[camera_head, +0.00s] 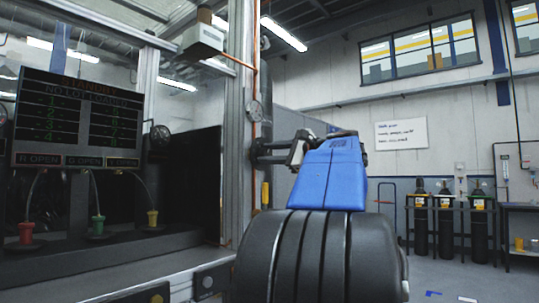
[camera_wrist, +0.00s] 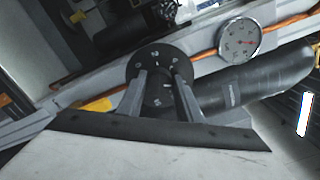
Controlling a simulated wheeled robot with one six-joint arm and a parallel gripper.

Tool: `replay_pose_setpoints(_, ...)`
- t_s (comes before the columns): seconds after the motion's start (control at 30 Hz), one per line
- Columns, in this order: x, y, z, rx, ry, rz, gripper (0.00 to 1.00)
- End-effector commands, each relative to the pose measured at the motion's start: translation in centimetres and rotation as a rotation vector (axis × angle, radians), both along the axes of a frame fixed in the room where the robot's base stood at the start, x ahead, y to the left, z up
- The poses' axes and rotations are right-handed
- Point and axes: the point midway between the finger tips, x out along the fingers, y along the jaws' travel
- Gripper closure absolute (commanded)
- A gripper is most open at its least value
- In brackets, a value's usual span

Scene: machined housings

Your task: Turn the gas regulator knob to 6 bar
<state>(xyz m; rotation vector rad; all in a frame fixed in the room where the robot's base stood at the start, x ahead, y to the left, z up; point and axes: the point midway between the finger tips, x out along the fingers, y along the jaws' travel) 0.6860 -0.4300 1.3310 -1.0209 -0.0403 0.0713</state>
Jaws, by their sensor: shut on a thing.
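The regulator knob shows in the wrist view as a black round dial (camera_wrist: 156,58) with white numbers around its face. My gripper (camera_wrist: 161,80) has one grey finger on each side of the knob's centre and is shut on it. The number the knob is set to cannot be read surely. A round white pressure gauge (camera_wrist: 238,38) sits to the upper right of the knob; its reading is too small to tell. In the head view the gauge (camera_head: 255,108) is on the metal post, and my gripper (camera_head: 278,150) is just below it, with the knob mostly hidden.
An orange pipe (camera_wrist: 205,54) runs behind the knob. The upright metal post (camera_head: 234,130) stands beside a glazed enclosure with a status board (camera_head: 77,118). Several gas cylinders (camera_head: 446,228) stand at the right wall, next to a bench (camera_head: 520,207).

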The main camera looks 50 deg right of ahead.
Motion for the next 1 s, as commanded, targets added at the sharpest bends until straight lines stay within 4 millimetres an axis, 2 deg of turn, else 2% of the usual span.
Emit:
replay_pose_setpoints(0.27,0.0,-0.1,-0.1,0.001,0.002,-0.001,0.9)
replay_pose_setpoints(0.3,0.0,-0.1,-0.1,0.001,0.002,-0.001,0.63)
replay_pose_setpoints(0.37,0.0,-0.1,-0.1,0.001,0.002,-0.001,0.49)
replay_pose_setpoints(0.77,-0.4,-0.1,0.0,0.0,0.001,-0.002,0.49)
replay_pose_setpoints(1.0,-3.0,-0.3,0.0,-0.001,0.001,-0.004,0.49)
